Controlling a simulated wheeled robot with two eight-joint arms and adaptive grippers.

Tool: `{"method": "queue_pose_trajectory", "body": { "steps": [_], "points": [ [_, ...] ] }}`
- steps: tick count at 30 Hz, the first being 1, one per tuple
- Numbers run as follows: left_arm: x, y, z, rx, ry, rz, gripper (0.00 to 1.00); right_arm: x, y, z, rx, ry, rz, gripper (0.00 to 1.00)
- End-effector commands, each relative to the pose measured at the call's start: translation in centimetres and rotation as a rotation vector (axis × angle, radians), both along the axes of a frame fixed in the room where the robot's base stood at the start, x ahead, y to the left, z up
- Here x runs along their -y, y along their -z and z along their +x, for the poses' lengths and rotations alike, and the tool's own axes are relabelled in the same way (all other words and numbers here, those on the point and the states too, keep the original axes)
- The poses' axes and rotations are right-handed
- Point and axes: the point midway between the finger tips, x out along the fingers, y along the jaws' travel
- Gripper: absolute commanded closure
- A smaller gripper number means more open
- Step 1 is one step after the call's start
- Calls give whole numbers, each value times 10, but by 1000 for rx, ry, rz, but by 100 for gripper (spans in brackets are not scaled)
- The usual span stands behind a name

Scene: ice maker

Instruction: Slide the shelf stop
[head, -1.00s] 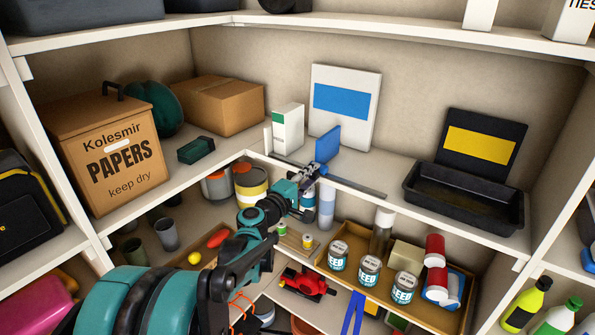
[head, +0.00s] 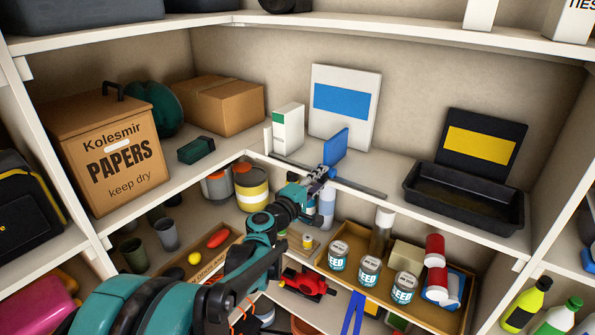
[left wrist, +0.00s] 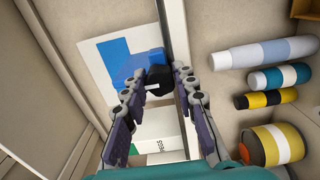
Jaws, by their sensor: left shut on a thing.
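The shelf stop is an upright blue plate (head: 336,147) at the front edge of the upper shelf, on a dark rail (head: 362,188). My left gripper (head: 324,173) is at the foot of the plate, in front of the shelf edge. In the left wrist view the blue plate (left wrist: 148,64) stands beyond the fingertips. The left gripper (left wrist: 157,86) is shut on the stop's black knob (left wrist: 158,77), between its two fingers. The knob is hidden by the gripper in the head view. My right gripper is not in view.
A white panel with a blue patch (head: 345,104) and a white-green box (head: 288,128) stand behind the stop. A black tray (head: 463,198) sits right on the shelf. Tins (head: 369,270) and bottles crowd the shelf below. The rail right of the stop is clear.

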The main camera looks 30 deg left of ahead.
Motion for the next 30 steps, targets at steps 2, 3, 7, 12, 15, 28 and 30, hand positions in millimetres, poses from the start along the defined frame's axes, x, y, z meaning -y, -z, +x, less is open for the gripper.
{"method": "queue_pose_trajectory", "body": {
  "steps": [2,3,7,12,15,28,30],
  "points": [
    [5,0,-1,-1,2,1,100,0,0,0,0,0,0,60],
    [7,0,-1,-1,2,1,100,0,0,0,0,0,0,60],
    [14,0,-1,-1,1,1,100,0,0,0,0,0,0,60],
    [22,0,-2,0,3,1,100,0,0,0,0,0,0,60],
    [27,0,-2,0,2,1,100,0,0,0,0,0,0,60],
    [49,0,-4,0,3,1,100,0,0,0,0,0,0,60],
    [52,0,-4,0,2,1,100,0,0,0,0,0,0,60]
  ]
}}
